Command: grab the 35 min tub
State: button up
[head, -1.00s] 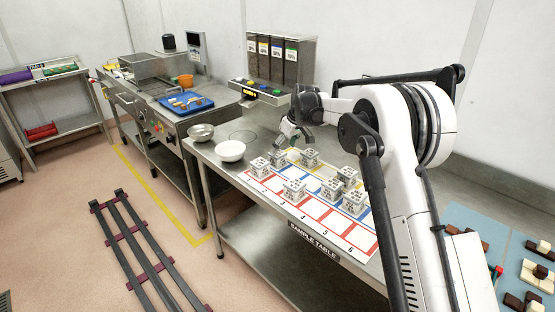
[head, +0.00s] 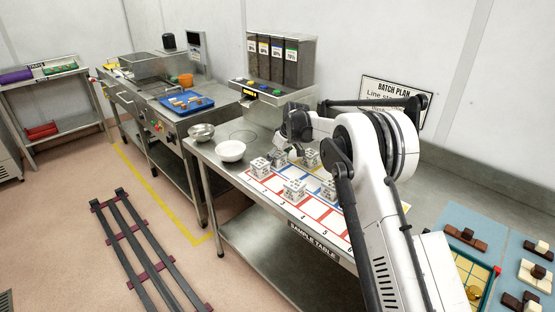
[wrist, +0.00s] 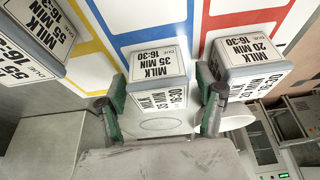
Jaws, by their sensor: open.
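The 35 min tub (wrist: 158,66) is a pale grey, box-shaped tub with a white label reading milk, 35 min, 16:30. It stands in the middle of the wrist view. My gripper (wrist: 160,100) is open, its green-and-dark fingertips to the left and right of the tub's near end. I cannot tell whether they touch it; nothing appears held. The labels there are too small to tell the tubs apart.
A 20 min tub (wrist: 245,58) stands close right of the right fingertip. A 55 min tub (wrist: 38,38) stands at upper left. Other tubs (head: 294,188) stand on the marked mat. A white bowl (head: 230,151) and a steel bowl (head: 201,132) are at the table's left end.

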jog(key=shift+c, duration=0.5)
jog(key=c, duration=1.2)
jog(key=shift+r, duration=0.1)
jog(key=shift+r, duration=0.5)
notch_tip(320, 180, up, 3)
jog(key=shift+f, duration=0.15)
jog(key=s+a+r, duration=0.3)
jog(key=s+a, duration=0.1)
jog(key=s+a+r+b, duration=0.1)
jog(key=s+a+r, duration=0.3)
jog(key=shift+a+r, duration=0.1)
jog(key=shift+r, duration=0.15)
notch_tip(320, 180, up, 7)
jog(key=p, duration=0.2)
jog(key=shift+s+f+p, duration=0.1)
jog(key=shift+f+p, duration=0.05)
jog(key=shift+p, duration=0.25)
